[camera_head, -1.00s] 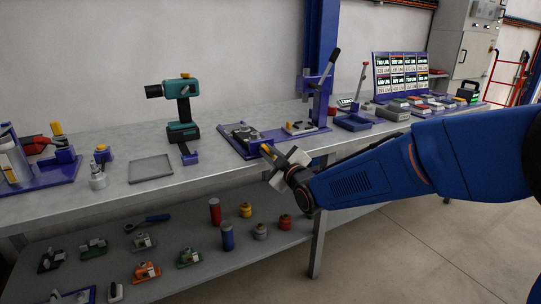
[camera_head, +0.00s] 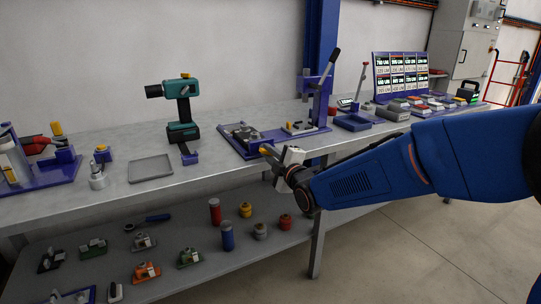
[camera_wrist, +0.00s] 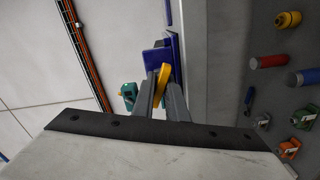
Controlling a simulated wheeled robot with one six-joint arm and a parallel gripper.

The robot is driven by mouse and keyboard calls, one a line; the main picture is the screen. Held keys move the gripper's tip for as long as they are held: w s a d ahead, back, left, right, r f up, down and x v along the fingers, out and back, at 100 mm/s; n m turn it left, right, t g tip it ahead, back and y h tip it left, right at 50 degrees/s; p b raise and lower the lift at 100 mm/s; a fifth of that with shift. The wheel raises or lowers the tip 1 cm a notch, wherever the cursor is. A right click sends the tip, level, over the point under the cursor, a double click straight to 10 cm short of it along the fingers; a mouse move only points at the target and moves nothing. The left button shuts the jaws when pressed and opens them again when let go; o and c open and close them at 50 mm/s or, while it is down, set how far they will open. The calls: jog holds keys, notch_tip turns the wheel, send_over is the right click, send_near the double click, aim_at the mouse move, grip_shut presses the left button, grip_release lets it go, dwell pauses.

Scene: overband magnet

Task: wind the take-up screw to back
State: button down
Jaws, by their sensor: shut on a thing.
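The take-up screw shows as a yellow handle (camera_head: 265,149) at the front edge of a blue fixture plate (camera_head: 246,152) on the bench. In the wrist view the yellow handle (camera_wrist: 162,84) lies between the two dark fingers, slightly tilted against them. My gripper (camera_head: 272,156) reaches in from the right at the bench's front edge and is shut on this handle. The screw's shaft is hidden. The blue plate also shows beyond the fingers in the wrist view (camera_wrist: 173,58).
A blue lever press (camera_head: 322,95) stands on the fixture's right side. A teal drill (camera_head: 182,112) stands to the left, near an empty grey tray (camera_head: 151,168). The lower shelf holds several cylinders and small parts, including a blue cylinder (camera_head: 227,236).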

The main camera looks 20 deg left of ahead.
jog(key=shift+n, duration=0.3)
jog(key=n, duration=0.3)
jog(key=c, duration=1.7)
grip_release()
jog(key=shift+n, duration=0.3)
